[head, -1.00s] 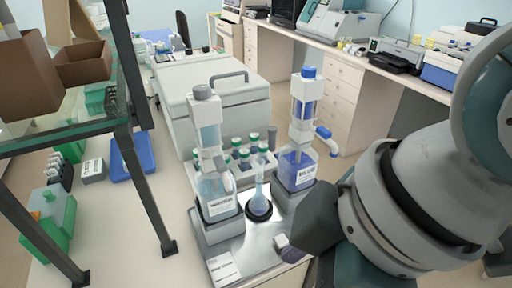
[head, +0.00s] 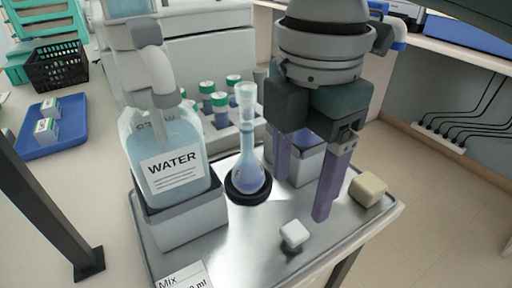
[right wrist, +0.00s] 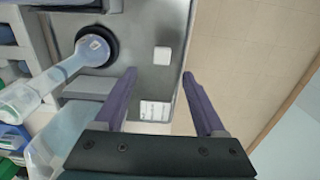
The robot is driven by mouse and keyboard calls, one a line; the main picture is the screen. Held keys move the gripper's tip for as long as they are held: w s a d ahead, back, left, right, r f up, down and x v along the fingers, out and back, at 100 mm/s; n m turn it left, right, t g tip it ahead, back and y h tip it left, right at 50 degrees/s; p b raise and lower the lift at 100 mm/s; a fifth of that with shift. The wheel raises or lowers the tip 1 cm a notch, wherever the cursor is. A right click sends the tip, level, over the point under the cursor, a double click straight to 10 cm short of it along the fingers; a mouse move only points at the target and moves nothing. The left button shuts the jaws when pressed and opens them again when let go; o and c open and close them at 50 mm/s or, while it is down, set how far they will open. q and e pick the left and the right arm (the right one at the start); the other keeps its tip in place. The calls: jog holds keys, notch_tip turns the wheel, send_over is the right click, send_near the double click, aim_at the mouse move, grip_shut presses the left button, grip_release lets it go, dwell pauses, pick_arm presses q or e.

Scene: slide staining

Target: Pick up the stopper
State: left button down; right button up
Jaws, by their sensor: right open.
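The stopper (head: 294,234) looks like a small white block with a darker underside. It lies on the front part of the metal tray (head: 240,250); it also shows in the right wrist view (right wrist: 162,56). My right gripper (head: 302,198) is open and empty, pointing down above the tray behind the stopper in the head view. In the right wrist view its purple fingertips (right wrist: 159,73) are spread, with the stopper seen between and just beyond them. A flask (head: 249,165) with pale blue liquid stands in a black ring. My left gripper is not in view.
A WATER bottle (head: 168,150) in a grey holder stands left of the flask. A beige block (head: 368,189) lies at the tray's right edge. Green-capped tubes (head: 220,105) stand behind. A Mix card (head: 184,277) lies at the front. My gripper partly hides another holder.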

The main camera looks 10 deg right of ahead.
aim_at(295, 230)
jog(key=shift+s+f, duration=0.2)
jog(key=shift+f, duration=0.45)
jog(key=shift+s+f, duration=0.15)
jog(key=shift+f, duration=0.45)
notch_tip(295, 230, down, 6)
jog(key=shift+w+d+r+b, duration=0.15)
jog(key=shift+r+b, duration=0.1)
jog(key=shift+b, duration=0.2)
grip_shut()
